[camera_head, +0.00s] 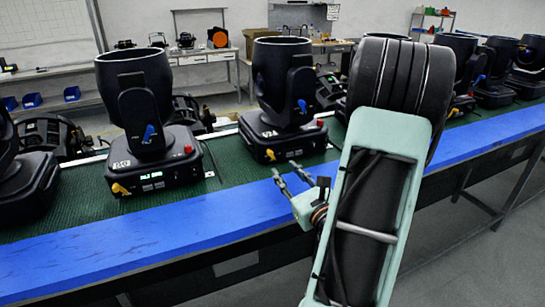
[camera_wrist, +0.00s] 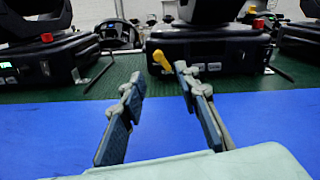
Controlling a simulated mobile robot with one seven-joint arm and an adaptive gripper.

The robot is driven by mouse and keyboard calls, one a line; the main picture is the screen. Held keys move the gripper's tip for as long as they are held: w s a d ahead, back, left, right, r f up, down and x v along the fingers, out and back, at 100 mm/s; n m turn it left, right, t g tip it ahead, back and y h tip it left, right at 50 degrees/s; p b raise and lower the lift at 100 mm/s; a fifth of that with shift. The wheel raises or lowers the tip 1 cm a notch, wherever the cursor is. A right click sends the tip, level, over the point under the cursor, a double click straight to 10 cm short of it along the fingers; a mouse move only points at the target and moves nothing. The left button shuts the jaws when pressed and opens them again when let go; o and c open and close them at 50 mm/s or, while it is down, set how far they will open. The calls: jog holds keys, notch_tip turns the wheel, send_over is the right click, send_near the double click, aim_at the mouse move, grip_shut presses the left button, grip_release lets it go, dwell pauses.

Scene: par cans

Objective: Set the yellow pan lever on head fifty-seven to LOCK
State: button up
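Black moving heads stand in a row on a green-topped bench. The middle head (camera_head: 285,95) has a white label on its base that I cannot read surely, so I cannot tell which head is fifty-seven. A yellow lever (camera_head: 270,154) sticks out low on its base front. A yellow lever (camera_wrist: 161,60) also shows in the wrist view, on the base straight ahead, tilted with its upper end to the left. My gripper (camera_head: 287,169) is open and empty in front of the middle head. In the wrist view its fingers (camera_wrist: 158,73) are apart, with the lever beyond them, untouched.
The left head (camera_head: 135,90) has another yellow lever (camera_head: 120,189) and a blue lever (camera_head: 149,133) on its yoke. A blue strip (camera_head: 120,240) runs along the bench's front edge and is clear. My arm hides part of the row at right.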

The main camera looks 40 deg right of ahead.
aim_at(272, 155)
jog(key=x, duration=0.9)
jog(key=shift+w+a+p, duration=0.1)
jog(key=shift+w+p, duration=0.15)
jog(key=shift+p, duration=0.1)
grip_shut()
